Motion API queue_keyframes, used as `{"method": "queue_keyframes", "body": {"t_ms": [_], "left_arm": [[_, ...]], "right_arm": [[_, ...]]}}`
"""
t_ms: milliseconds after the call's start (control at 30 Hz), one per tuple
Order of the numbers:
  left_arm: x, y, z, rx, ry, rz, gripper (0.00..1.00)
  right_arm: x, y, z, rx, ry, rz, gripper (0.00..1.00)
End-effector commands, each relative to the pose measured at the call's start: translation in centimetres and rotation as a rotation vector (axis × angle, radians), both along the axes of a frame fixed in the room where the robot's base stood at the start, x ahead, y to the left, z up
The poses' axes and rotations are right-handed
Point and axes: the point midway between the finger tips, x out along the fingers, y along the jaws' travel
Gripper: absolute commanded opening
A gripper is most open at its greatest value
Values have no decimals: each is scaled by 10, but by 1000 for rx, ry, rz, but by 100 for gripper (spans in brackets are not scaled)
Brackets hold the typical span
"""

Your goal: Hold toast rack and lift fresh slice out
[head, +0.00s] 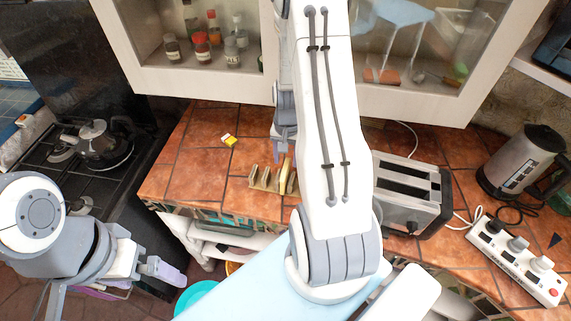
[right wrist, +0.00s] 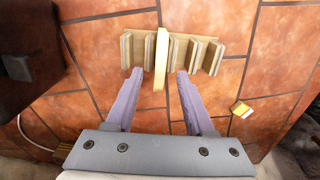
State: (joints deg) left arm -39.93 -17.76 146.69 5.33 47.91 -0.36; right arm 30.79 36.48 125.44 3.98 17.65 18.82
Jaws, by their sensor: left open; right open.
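The toast rack (head: 262,180) is a small wooden rack with upright dividers, standing on the tiled counter. It also shows in the right wrist view (right wrist: 203,55). The fresh slice (right wrist: 161,60), pale yellow, stands upright in the rack and sticks out towards my right gripper (right wrist: 157,73). In the head view the slice (head: 285,175) is beside my right arm. My right gripper is open and empty, one finger on each side of the slice's near end in the picture; I cannot tell the height gap. My left gripper (head: 163,272) is open and empty, low at the left, away from the rack.
A toaster (head: 408,196) stands right of my right arm, with a kettle (head: 520,160) and power strip (head: 515,262) further right. A small yellow box (head: 229,140) lies behind the rack. A stove (head: 85,170) is at the left. Counter left of the rack is clear.

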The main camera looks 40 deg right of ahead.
Motion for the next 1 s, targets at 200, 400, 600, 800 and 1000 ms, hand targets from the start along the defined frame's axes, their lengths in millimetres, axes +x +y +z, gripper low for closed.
{"method": "queue_keyframes", "body": {"t_ms": [200, 400, 600, 800, 1000], "left_arm": [[0, 0, 11, 0, 0, -2, 100], [0, 0, 12, 0, 0, -2, 100], [0, 0, 13, 0, 0, -2, 100], [0, 0, 12, 0, 0, -2, 100], [0, 0, 13, 0, 0, -2, 100]], "right_arm": [[0, 2, -35, 2, 4, 0, 54], [1, 1, -55, 1, -1, 1, 54], [1, 1, -60, 0, -1, 2, 54], [1, 1, -59, 0, -1, 2, 38], [1, 1, -59, 0, -1, 2, 0]]}}
